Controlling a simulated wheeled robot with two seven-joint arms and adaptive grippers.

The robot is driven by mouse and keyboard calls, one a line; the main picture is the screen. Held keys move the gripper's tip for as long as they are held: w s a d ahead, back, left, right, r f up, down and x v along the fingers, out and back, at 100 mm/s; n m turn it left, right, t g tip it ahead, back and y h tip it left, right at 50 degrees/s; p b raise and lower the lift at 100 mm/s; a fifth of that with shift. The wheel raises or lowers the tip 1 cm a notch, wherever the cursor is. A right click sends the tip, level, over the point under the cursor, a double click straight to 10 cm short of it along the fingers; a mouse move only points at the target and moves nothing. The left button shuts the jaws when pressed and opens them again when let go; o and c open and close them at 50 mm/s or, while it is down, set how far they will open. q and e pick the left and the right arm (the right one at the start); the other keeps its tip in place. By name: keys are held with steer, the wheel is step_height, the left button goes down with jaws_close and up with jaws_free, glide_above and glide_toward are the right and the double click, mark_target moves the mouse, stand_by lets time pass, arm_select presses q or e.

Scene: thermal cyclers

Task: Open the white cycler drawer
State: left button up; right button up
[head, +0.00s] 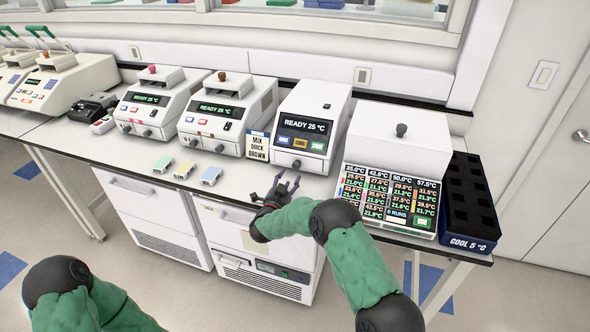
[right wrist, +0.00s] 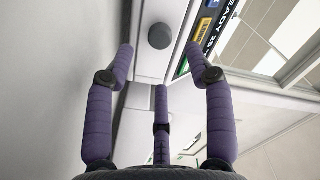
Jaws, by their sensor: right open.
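The white cycler (head: 313,113) stands on the bench with a lit screen reading READY 25 °C. Its low front part, the drawer face (head: 312,166), carries a round dark knob (head: 297,164). The drawer looks shut. My right gripper (head: 285,182) is open and empty, just in front of and below the knob. In the right wrist view its purple fingers (right wrist: 160,62) are spread, with the knob (right wrist: 160,36) ahead between the fingertips, apart from them. My left gripper is out of view; only part of my left arm shows at the lower left.
Two similar cyclers (head: 215,127) (head: 150,115) stand further left. A wide unit with a number panel (head: 398,135) and a dark COOL 5 °C rack (head: 470,205) stand right. Small coloured blocks (head: 184,170) lie near the bench's front.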

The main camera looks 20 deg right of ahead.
mark_target(295, 167)
steer(key=b+x, duration=0.1)
steer(key=x, duration=0.6)
